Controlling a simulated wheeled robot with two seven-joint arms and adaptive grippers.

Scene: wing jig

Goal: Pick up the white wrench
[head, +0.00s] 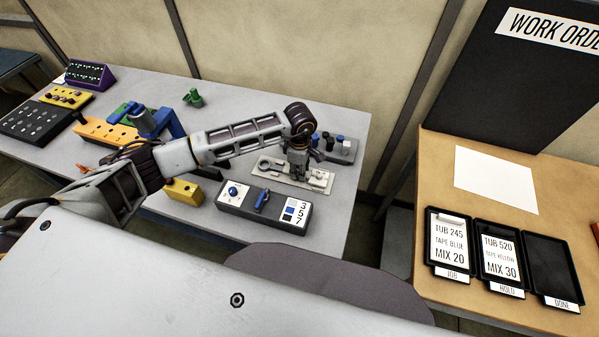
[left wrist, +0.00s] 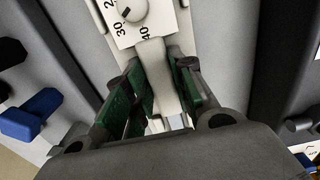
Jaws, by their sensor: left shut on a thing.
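My left gripper (head: 297,170) is over the pale fixture (head: 290,182) on the grey bench. In the left wrist view its green-padded fingers (left wrist: 155,95) are closed on the sides of a narrow white bar, which looks like the handle of the white wrench (left wrist: 153,65). In the head view a pale ring-shaped end (head: 265,163) shows just left of the gripper, and I take it as part of the wrench. The gripper hides the middle of the wrench. I cannot tell whether the wrench is clear of the fixture. My right gripper is not in view.
A dial plate marked 30 and 40 (left wrist: 130,18) lies just beyond the fingers. A dark control box (head: 263,205) stands in front of the fixture. A grey block with blue and black pegs (head: 338,148) stands behind. A wooden desk with black trays (head: 450,240) is at the right.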

